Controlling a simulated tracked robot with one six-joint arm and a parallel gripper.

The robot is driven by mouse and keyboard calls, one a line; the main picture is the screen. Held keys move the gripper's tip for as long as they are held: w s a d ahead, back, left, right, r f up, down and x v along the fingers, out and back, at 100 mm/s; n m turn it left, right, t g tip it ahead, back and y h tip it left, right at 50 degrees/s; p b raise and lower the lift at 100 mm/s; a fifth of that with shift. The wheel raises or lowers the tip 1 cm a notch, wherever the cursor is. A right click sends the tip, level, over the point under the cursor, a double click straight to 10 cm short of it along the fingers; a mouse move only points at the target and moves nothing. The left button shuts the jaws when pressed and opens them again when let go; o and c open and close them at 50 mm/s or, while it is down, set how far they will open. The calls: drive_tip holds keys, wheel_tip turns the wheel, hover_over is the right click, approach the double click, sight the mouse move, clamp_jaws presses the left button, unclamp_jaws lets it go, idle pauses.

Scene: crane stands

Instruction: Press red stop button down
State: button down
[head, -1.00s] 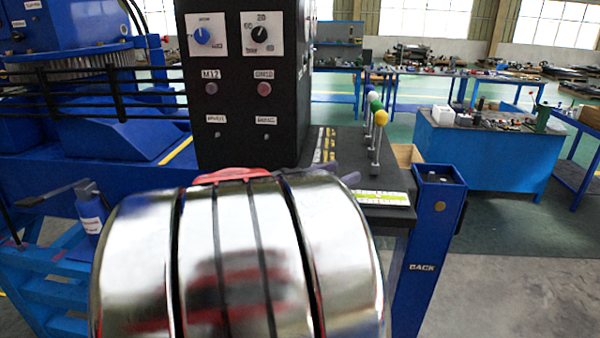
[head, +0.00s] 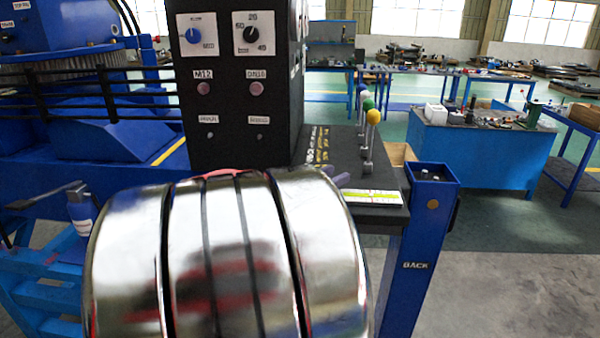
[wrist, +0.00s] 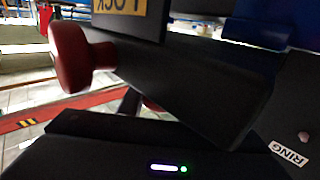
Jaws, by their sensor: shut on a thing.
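In the wrist view a red mushroom-shaped button (wrist: 75,58) sticks out at the upper left on a short red stem, beside a long black block (wrist: 195,82). A black body with a white light and a green light, which looks like part of my gripper (wrist: 165,150), fills the bottom. I cannot make out its fingertips, or whether it touches the red button. In the head view my chrome arm link covers the front middle. A red edge (head: 232,173) shows just behind it, mostly hidden; I cannot tell what it belongs to.
A black control box (head: 235,85) with dials stands behind my arm. Levers with coloured balls (head: 373,117) rise from a black deck at its right. A blue post (head: 425,235) marked BACK stands close by. Open floor lies farther right.

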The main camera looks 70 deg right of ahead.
drive_tip(key=shift+f, duration=0.5)
drive_tip(key=c, duration=1.3)
unclamp_jaws()
drive_tip(key=shift+c, duration=0.2)
drive_tip(key=shift+a, duration=0.1)
drive_tip(key=v, duration=1.3)
drive_tip(key=shift+w+a, duration=0.25)
drive_tip(key=shift+s, duration=0.15)
